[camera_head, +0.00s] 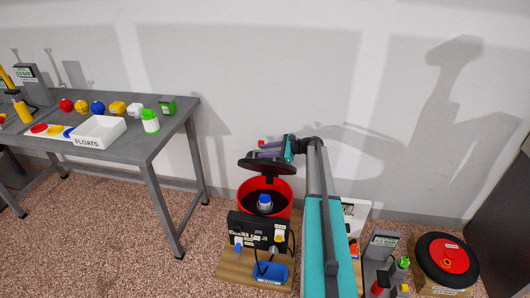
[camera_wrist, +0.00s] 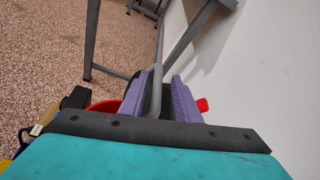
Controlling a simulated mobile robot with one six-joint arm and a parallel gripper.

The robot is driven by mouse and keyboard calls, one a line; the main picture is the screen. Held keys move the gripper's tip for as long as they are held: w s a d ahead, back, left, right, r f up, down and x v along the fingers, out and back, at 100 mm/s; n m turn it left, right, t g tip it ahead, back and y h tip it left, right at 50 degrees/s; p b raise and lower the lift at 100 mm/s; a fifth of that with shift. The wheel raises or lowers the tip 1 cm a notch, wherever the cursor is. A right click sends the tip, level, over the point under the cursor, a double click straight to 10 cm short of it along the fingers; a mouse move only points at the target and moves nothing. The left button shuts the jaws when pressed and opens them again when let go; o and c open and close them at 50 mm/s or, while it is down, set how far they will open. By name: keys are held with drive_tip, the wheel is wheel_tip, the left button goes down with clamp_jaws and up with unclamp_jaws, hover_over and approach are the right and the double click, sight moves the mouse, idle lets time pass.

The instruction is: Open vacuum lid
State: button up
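The vacuum is a red drum (camera_head: 285,190) on the floor. Its black lid (camera_head: 255,165) is raised and tilted above the drum, so the drum's mouth is uncovered. A blue-and-white part (camera_head: 265,202) shows inside. My gripper (camera_head: 264,150) is at the lid's upper side, reaching over from the right. In the wrist view, a grey bar-like handle (camera_wrist: 155,92) stands between the purple fingers of my gripper (camera_wrist: 158,82). The fingers are apart, with what looks like a gap beside the bar. Any contact is hard to see. The red drum also shows partly in the wrist view (camera_wrist: 103,107).
A black panel box (camera_head: 245,228) stands in front of the drum on a wooden board (camera_head: 228,270), beside a blue block (camera_head: 270,274). A grey table (camera_head: 165,135) with a white FLOATS tray (camera_head: 112,139) is at left. A black-and-red wheel (camera_head: 431,263) lies at right. The wall is behind.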

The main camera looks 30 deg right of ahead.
drive_tip(key=v, duration=1.3)
drive_tip(key=shift+b, duration=0.4)
drive_tip(key=shift+s+d, duration=0.1)
drive_tip(key=shift+s, duration=0.05)
